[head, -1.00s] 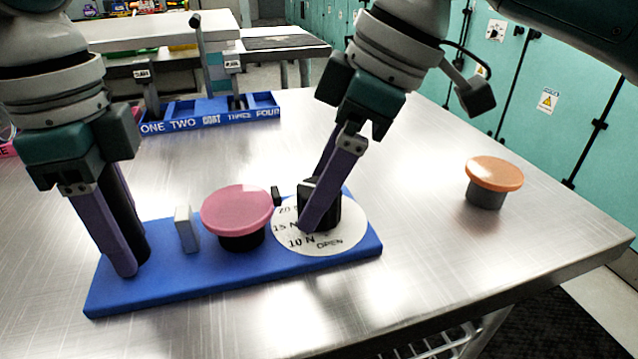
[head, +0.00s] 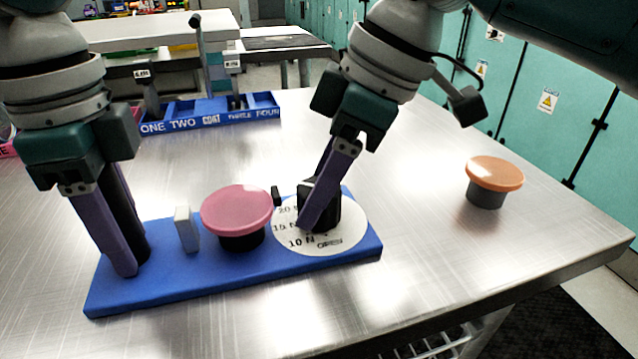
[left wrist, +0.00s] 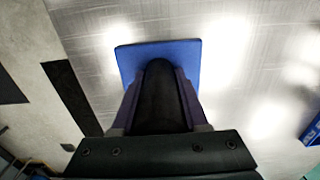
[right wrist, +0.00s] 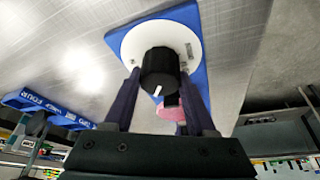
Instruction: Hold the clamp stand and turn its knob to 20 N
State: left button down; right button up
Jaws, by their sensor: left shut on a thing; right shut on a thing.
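The clamp stand has a blue base (head: 190,281) lying flat on the metal table. A white dial (head: 345,236) at its right end shows the marks 10 N, 15 N, 20 and OPEN. A black knob (head: 330,214) stands on the dial; in the right wrist view the knob (right wrist: 160,72) has a white pointer line. My right gripper (head: 312,222) is shut on the knob. My left gripper (head: 130,268) is shut on a black part (left wrist: 160,98) at the base's left end. A pink disc on a black stem (head: 237,211) and a small grey block (head: 186,229) stand between the grippers.
An orange-topped grey piece (head: 494,180) stands apart on the right of the table. A blue tray (head: 210,117) with labelled compartments sits at the back left.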

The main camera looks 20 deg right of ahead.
grip_shut()
jog(key=shift+m+t, duration=0.4)
jog(key=shift+m, duration=0.5)
jog(key=o, duration=1.1)
grip_release()
jog(key=v, duration=1.2)
jog(key=shift+a, duration=0.1)
